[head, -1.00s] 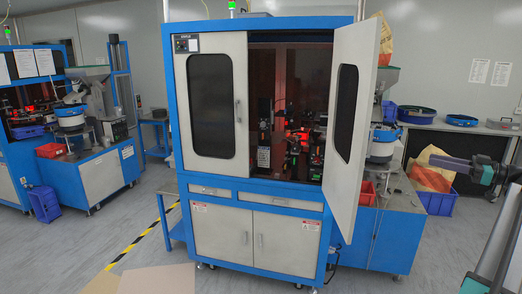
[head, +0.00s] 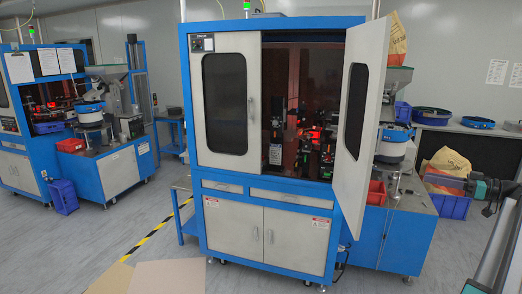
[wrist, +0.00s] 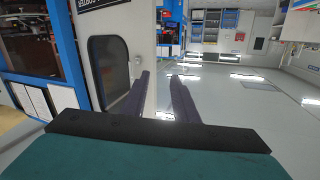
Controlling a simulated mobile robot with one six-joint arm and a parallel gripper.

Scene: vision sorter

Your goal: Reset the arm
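My gripper (head: 424,173) is at the right of the head view, in front of the blue bin and beside the machine's open door. Its dark fingers point left and its teal body is behind them. In the wrist view my gripper (wrist: 160,76) shows two dark fingers with a clear gap between them and nothing held. The blue and white sorter cabinet (head: 222,180) stands in the middle of the head view. Its right door (head: 372,62) is swung open, showing lit equipment inside. The left door is shut. Most of my arm is out of view.
A second blue machine (head: 100,170) stands at the left. A blue bin (head: 446,207) holding an orange and tan bag (head: 450,163) is at the right. A counter with blue trays (head: 431,114) runs along the back wall. Yellow-black tape marks the open floor.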

